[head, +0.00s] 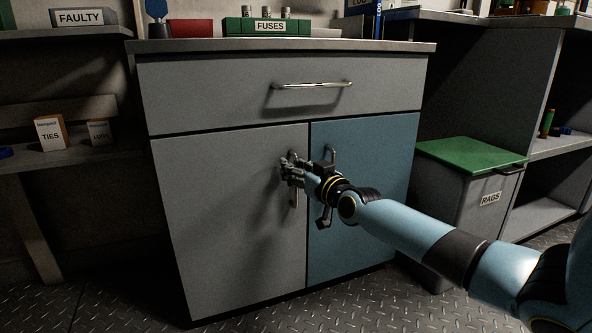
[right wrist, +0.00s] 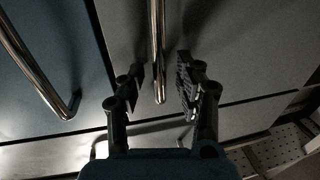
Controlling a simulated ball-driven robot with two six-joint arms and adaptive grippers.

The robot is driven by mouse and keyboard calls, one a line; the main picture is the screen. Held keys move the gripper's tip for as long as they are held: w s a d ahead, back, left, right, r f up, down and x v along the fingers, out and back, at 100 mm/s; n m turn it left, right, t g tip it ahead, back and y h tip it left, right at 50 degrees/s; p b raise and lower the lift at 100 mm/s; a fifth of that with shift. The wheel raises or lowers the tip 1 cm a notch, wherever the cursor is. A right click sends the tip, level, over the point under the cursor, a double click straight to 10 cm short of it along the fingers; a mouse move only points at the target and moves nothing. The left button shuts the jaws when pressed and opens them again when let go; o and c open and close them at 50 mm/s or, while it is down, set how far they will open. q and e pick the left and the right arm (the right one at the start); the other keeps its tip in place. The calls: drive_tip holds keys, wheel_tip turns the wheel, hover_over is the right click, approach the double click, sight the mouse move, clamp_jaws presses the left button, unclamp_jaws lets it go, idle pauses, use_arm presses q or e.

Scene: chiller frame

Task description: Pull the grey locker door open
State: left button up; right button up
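The grey locker door (head: 225,220) is the left door of the cabinet and looks shut, level with the blue door beside it. Its vertical metal bar handle (head: 294,198) is near its right edge, partly hidden by my right gripper (head: 290,170). In the right wrist view the grey door (right wrist: 245,50) fills the upper right. There my right gripper (right wrist: 158,88) is open, with one finger on each side of the handle (right wrist: 156,45) near its end. A gap shows on both sides of the bar. My left gripper is not in view.
The blue door (head: 365,180) with its own bar handle (head: 332,154) is just right of the grey door. A drawer (head: 215,90) is above both. A bin labelled RAGS (head: 462,205) stands at the right. The floor (head: 130,300) before the grey door looks clear.

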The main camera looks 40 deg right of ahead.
clamp_jaws()
idle(0.6)
